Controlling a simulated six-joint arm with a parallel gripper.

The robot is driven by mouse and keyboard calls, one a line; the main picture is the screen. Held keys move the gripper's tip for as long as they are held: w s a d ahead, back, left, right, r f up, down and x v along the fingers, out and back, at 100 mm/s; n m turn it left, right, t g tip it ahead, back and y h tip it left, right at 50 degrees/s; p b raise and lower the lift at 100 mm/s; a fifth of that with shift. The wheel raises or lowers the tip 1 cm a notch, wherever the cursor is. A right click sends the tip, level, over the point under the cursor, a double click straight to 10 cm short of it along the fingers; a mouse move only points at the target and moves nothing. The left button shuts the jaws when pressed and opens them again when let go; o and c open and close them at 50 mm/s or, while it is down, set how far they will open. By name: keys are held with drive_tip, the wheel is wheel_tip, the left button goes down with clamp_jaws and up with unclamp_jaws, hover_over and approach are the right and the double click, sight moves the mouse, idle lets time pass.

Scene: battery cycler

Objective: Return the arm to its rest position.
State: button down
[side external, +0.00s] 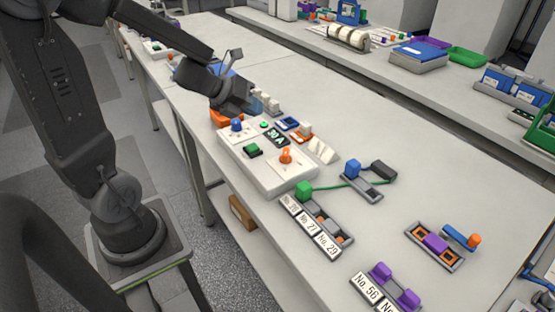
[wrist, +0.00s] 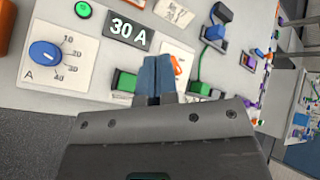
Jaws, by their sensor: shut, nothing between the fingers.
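My gripper (side external: 254,104) hangs over the far end of the white cycler box (side external: 262,172) in the side view. In the wrist view its two blue-grey fingers (wrist: 156,72) are together with nothing between them. The box carries a blue dial (side external: 237,124), a green round button (side external: 264,125), a "30 A" display (side external: 274,136), a green switch (side external: 253,149) and an orange knob (side external: 286,155). In the wrist view the dial (wrist: 45,53) and display (wrist: 128,30) are clear, while the fingers partly cover the area near the orange knob (wrist: 177,64).
Battery holders with a blue block (side external: 352,168), a green block (side external: 304,189) and purple blocks (side external: 435,243) stand on the white bench to the right, joined partly by a green cable. Numbered labels line the front edge. Bare bench (side external: 400,130) lies behind.

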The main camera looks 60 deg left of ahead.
drive_tip(key=s+d+r+n+y, duration=0.3)
drive_tip(key=r+n+y, duration=0.4)
drive_tip(key=n, duration=1)
drive_tip(key=s+d+n+g+h, duration=0.4)
drive_tip(key=s+d+n+h, duration=0.1)
drive_tip(key=s+d+n, duration=0.6)
drive_tip(key=shift+s+d, duration=0.35)
drive_tip(key=shift+r, duration=0.1)
idle(2.7)
